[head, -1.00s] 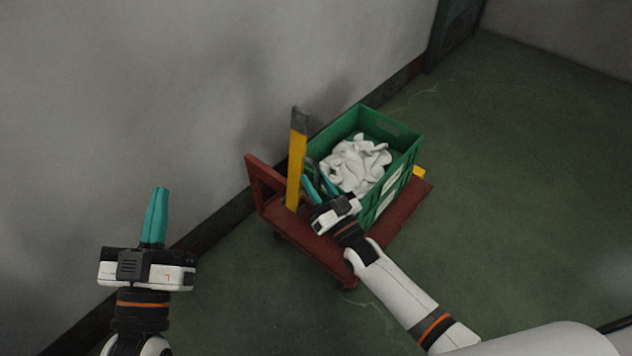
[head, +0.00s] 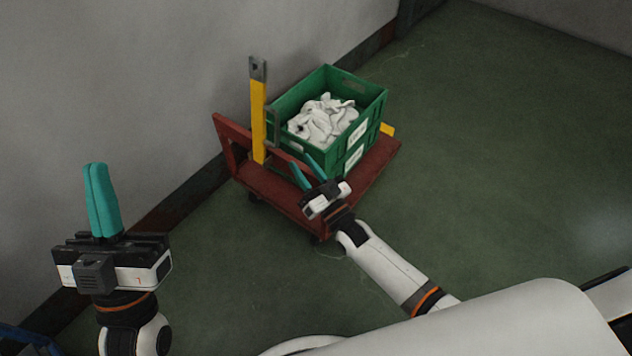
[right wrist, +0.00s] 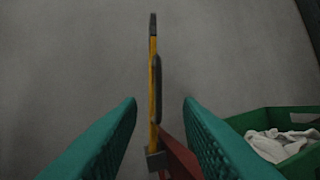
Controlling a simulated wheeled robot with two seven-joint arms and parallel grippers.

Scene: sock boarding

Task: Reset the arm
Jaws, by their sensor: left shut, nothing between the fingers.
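My left gripper (head: 102,200) is at the lower left of the head view. Its teal fingers are pressed together, pointing up, with nothing between them. My right gripper (head: 308,172) is in front of the green crate on the red cart. Its two teal fingers stand apart and are empty; they show at both sides of the right wrist view (right wrist: 160,102). In that view a yellow post (right wrist: 153,95) with a dark tip stands beyond the gap between the fingers. I see no contact between fingers and post.
The red cart (head: 362,177) carries the green crate (head: 375,106), which holds a heap of white socks (head: 325,120). The yellow post also shows in the head view (head: 258,125) at the cart's left end. A grey wall is behind. Green floor (head: 510,170) is clear to the right.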

